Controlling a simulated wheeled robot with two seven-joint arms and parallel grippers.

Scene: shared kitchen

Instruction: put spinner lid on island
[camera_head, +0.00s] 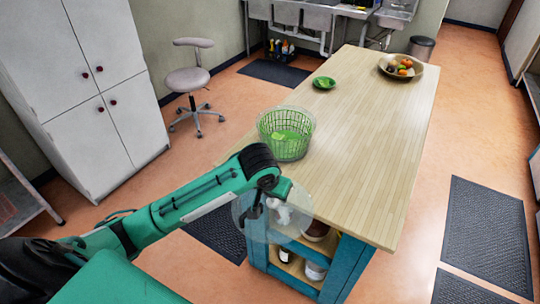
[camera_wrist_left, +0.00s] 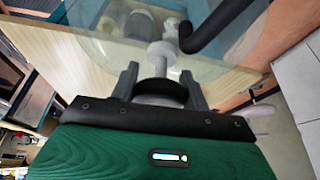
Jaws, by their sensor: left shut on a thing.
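The spinner lid is a clear round disc with a white knob and a dark crank handle. It shows in the head view (camera_head: 300,232) and in the left wrist view (camera_wrist_left: 105,52). My left gripper (camera_wrist_left: 160,85) is shut on the lid's pale knob or stem; it also shows in the head view (camera_head: 268,200). In the head view the lid overlaps the near left edge of the wooden island (camera_head: 365,160). I cannot tell the exact gap between them. The green salad spinner basket (camera_head: 286,148) stands on the island without a lid over it. My right gripper is not in view.
The near and middle right top is clear. A stool (camera_head: 190,80) stands left.

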